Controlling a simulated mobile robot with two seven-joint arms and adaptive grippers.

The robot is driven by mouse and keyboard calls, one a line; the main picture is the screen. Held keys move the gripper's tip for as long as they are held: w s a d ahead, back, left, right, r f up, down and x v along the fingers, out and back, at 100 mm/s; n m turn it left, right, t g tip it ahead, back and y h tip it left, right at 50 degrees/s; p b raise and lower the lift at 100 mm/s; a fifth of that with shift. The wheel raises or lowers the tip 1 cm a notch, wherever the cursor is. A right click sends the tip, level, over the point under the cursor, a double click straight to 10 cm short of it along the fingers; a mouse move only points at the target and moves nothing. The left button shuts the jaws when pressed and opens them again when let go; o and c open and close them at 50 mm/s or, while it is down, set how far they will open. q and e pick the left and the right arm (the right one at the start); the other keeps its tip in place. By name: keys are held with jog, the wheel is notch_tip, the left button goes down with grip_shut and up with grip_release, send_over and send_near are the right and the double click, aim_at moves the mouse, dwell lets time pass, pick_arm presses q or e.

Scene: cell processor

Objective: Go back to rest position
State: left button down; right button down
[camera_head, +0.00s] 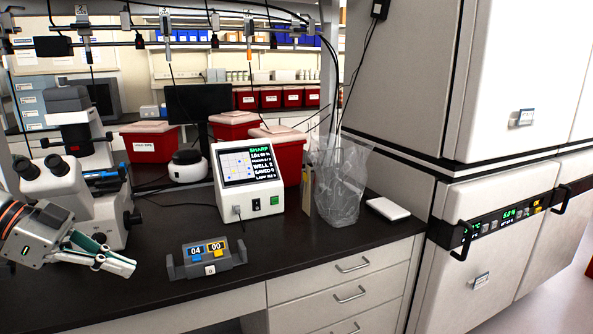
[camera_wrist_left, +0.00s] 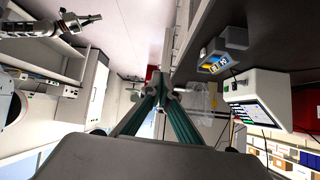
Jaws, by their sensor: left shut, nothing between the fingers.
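My left gripper (camera_head: 130,264) comes in from the left in the head view, over the dark bench. It is shut and empty, with its fingers pointing right, to the left of the grey counter block and apart from it. In the left wrist view its green-sided fingers (camera_wrist_left: 161,88) meet at the tips with nothing between them. What looks like my right gripper (camera_wrist_left: 80,22) shows small at the upper left of the left wrist view; its finger state is too small to tell.
A grey counter block (camera_head: 208,262) reading 04 and 00 sits near the bench front. Behind it stand a white cell processor (camera_head: 247,180), a clear bag (camera_head: 338,180) and red bins (camera_head: 152,142). A microscope (camera_head: 85,180) is close behind my left gripper. Tall white cabinets (camera_head: 480,80) stand right.

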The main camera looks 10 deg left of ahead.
pick_arm(q)
jog(key=w+d+f+t+h, duration=0.3)
jog(key=d+f, duration=0.4)
jog(key=d, duration=0.2)
jog(key=w+d+f+t+h, duration=0.35)
jog(key=d+f, duration=0.25)
jog(key=d, duration=0.4)
jog(key=s+a+f+n+t+y, duration=0.15)
jog(key=f+n+y, duration=0.25)
jog(key=f, duration=0.5)
jog(key=s+d+f+n+t+y, duration=0.1)
jog(key=s+f+n+t+y, duration=0.15)
jog(key=f+y, duration=0.45)
jog(key=s+f+n+g+y, duration=0.1)
jog(key=s+f+g, duration=0.3)
jog(key=s+f, duration=1)
notch_tip(320, 180, down, 2)
jog(key=shift+s+f+n+y, duration=0.15)
jog(key=shift+f+n+y, duration=0.15)
jog(key=shift+n, duration=0.25)
